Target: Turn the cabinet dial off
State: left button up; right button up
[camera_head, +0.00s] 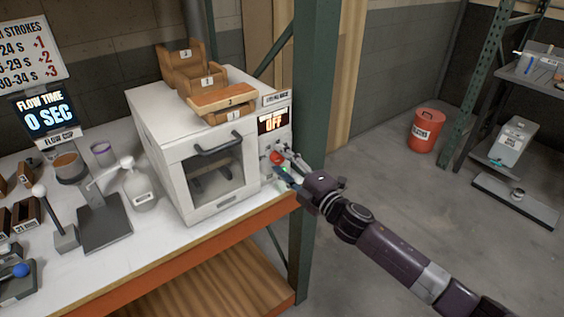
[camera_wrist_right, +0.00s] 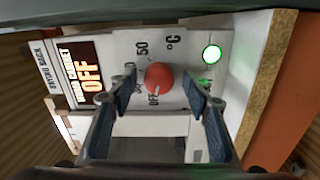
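The white humid cabinet (camera_head: 150,112) stands on the bench with its door closed. Its screen (camera_head: 272,122) reads OFF, as it also does in the right wrist view (camera_wrist_right: 90,75). The round red dial (camera_wrist_right: 158,76) is on the control panel, and its white mark is by the OFF label. It also shows in the head view (camera_head: 277,157). My right gripper (camera_wrist_right: 158,92) is open in front of the panel, with one finger on each side of the dial and visible gaps between. In the head view my right gripper (camera_head: 286,168) reaches the panel from the right. My left gripper is not in view.
A round green light (camera_wrist_right: 211,54) is lit on the panel. Wooden trays (camera_head: 187,72) sit on the cabinet. A green post (camera_head: 312,120) stands close to its right side. Bottles and a pump stand (camera_head: 105,220) are at left. A red bin (camera_head: 426,131) stands on the floor.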

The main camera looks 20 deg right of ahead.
jog(key=shift+s+d, duration=0.25)
jog(key=shift+s, duration=0.25)
jog(key=v, duration=1.1)
